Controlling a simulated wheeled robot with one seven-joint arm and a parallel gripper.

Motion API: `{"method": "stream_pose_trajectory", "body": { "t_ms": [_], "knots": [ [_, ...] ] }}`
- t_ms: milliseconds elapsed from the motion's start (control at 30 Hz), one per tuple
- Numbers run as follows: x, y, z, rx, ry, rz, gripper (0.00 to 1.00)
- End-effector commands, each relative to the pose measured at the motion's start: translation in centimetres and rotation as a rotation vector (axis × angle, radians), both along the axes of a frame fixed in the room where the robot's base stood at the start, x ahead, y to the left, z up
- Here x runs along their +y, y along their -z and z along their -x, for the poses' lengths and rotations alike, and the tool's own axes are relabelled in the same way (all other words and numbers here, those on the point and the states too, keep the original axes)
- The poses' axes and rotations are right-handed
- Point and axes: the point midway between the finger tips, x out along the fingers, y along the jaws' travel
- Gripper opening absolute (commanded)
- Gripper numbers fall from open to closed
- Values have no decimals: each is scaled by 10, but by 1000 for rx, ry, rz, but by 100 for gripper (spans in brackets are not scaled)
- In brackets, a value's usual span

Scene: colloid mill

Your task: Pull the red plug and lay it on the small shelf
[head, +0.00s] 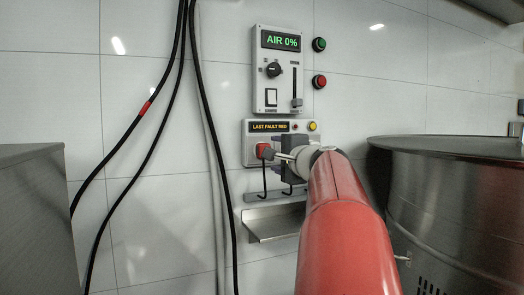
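The red plug (263,150) sits at the left of the lower wall panel (250,129), whose display reads "LAST FAULT RED". A dark cord hangs below the plug. My gripper (275,155) reaches in from the right, with its pale fingers at the plug's right side. I cannot tell whether the fingers touch the plug or are closed on it. The small metal shelf (275,223) is on the wall below the panel and looks empty where it shows. My red arm hides its right part and much of the panel's lower right.
An upper control box (283,70) reads "AIR 0%", with green (319,44) and red (319,81) buttons beside it. Loose black cables (181,60) hang at left. A steel drum (455,190) stands right and a metal cabinet (35,220) left.

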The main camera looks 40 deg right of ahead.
Motion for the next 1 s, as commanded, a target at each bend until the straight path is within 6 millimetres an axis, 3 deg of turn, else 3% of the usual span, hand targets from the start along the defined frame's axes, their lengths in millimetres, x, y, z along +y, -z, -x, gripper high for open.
{"method": "stream_pose_trajectory", "body": {
  "t_ms": [300,500,1000],
  "knots": [
    [-11,0,-46,2,-1,1,60],
    [-15,0,-65,1,-1,2,60],
    [-17,0,-72,0,-2,1,60]
  ]
}}
